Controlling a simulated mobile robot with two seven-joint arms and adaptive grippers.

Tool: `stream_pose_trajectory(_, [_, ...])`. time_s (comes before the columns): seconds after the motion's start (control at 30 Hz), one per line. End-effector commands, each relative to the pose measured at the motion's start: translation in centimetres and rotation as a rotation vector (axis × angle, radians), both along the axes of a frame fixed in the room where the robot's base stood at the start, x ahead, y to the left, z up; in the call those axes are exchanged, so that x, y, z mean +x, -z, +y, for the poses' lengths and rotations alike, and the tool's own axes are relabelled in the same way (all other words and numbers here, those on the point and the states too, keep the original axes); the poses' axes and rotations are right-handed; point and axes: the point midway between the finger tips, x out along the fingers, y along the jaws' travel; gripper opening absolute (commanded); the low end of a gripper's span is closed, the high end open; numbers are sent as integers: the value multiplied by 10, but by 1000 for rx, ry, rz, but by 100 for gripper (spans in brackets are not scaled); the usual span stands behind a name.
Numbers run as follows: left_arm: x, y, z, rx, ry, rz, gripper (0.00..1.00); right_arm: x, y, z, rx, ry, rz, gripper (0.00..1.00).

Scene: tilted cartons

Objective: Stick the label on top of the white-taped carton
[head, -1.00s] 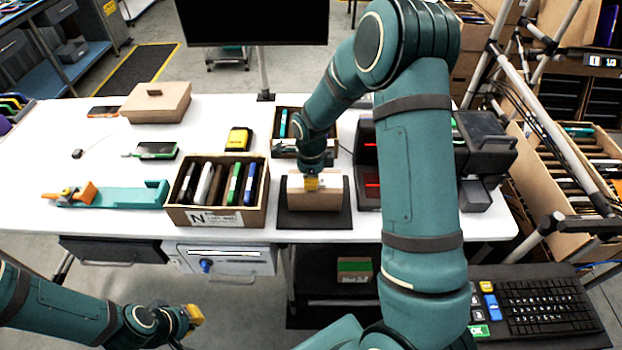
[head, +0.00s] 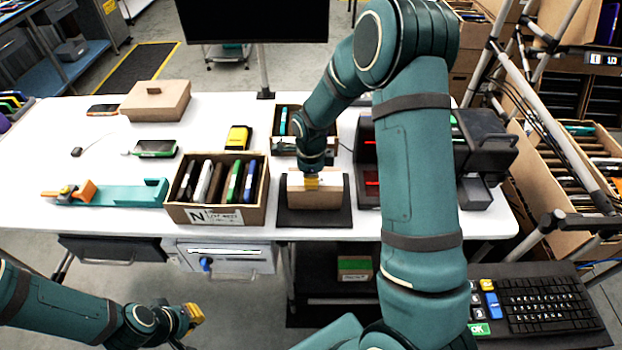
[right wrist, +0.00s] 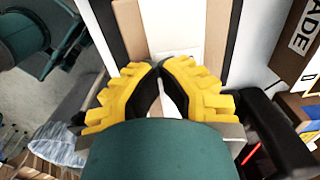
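The carton (head: 314,199) is a small brown box on a black pad at the table's front edge. In the right wrist view the carton (right wrist: 128,28) shows a broad white band (right wrist: 174,28) along its top. My right gripper (head: 311,186) points down at the carton's top. In the right wrist view my right gripper (right wrist: 160,68) has its yellow fingertips together over the white band.
An open box of upright coloured items (head: 217,212) stands just left of the pad (head: 315,219). A black device with red lights (head: 368,165) stands to the right. A teal tape dispenser (head: 120,194) and a lidded brown box (head: 155,103) are further left. Bare white table lies between them.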

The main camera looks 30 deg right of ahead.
Motion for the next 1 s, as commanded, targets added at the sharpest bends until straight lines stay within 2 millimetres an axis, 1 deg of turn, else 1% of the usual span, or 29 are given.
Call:
stream_pose_trajectory(0.37, [0, 0, 0, 0, 0, 0, 0, 0, 1, 0, 1, 0, 1, 0])
stream_pose_trajectory(0.4, [0, 0, 0, 0, 0, 0, 0, 0, 1, 0, 1, 0, 1, 12])
stream_pose_trajectory(0.47, [0, 0, 0, 0, 0, 0, 0, 0, 1, 0, 1, 0, 1, 34])
stream_pose_trajectory(0.5, [0, 0, 0, 0, 0, 0, 0, 0, 1, 0, 1, 0, 1, 39])
stream_pose_trajectory(0.8, [0, 0, 0, 0, 0, 0, 0, 0, -2, 0, 0, 0, 0, 39])
stream_pose_trajectory(0.87, [0, 0, 0, 0, 0, 0, 0, 0, -7, 0, -1, 0, -1, 39])
stream_pose_trajectory(1.0, [0, 0, 0, 0, 0, 0, 0, 0, -28, 1, 0, 0, -4, 39])
